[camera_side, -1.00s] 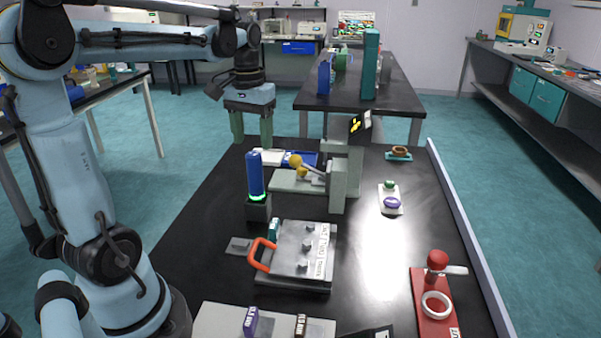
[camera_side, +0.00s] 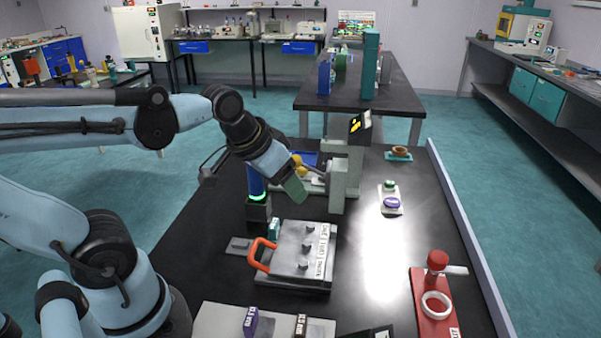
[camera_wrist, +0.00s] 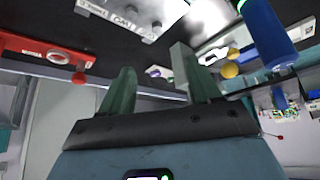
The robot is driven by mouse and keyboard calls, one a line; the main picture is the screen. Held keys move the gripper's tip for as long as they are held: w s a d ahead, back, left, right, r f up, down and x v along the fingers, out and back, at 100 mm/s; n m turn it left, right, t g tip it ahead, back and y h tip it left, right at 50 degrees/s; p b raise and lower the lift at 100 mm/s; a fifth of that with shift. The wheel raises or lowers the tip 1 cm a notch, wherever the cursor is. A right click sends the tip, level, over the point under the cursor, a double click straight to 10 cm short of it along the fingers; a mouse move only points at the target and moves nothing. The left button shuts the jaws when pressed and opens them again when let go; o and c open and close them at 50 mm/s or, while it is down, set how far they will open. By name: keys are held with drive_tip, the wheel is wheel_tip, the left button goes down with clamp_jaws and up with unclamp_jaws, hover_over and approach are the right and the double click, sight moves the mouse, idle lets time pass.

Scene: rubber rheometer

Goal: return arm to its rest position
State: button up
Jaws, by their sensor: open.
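My gripper (camera_side: 295,190) is in the air above the middle of the black bench in the side view, tilted down to the right. It hangs in front of the blue cylinder and the grey press with yellow knobs, and partly hides both. In the wrist view its two green fingers (camera_wrist: 158,90) stand apart with nothing between them.
The black bench (camera_side: 220,210) carries a blue cylinder (camera_side: 256,183), a grey press (camera_side: 345,180), a metal mould with an orange handle (camera_side: 305,255) and a red fixture (camera_side: 432,305).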

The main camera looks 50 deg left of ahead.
drive_tip(key=shift+s+d+f+m+t, duration=0.2)
drive_tip(key=shift+s+d+f+t, duration=0.1)
drive_tip(key=shift+d+f, duration=0.2)
drive_tip(key=shift+s+d+f+m+t, duration=0.2)
drive_tip(key=shift+d+f+t, duration=0.15)
drive_tip(key=shift+d, duration=0.25)
idle(0.6)
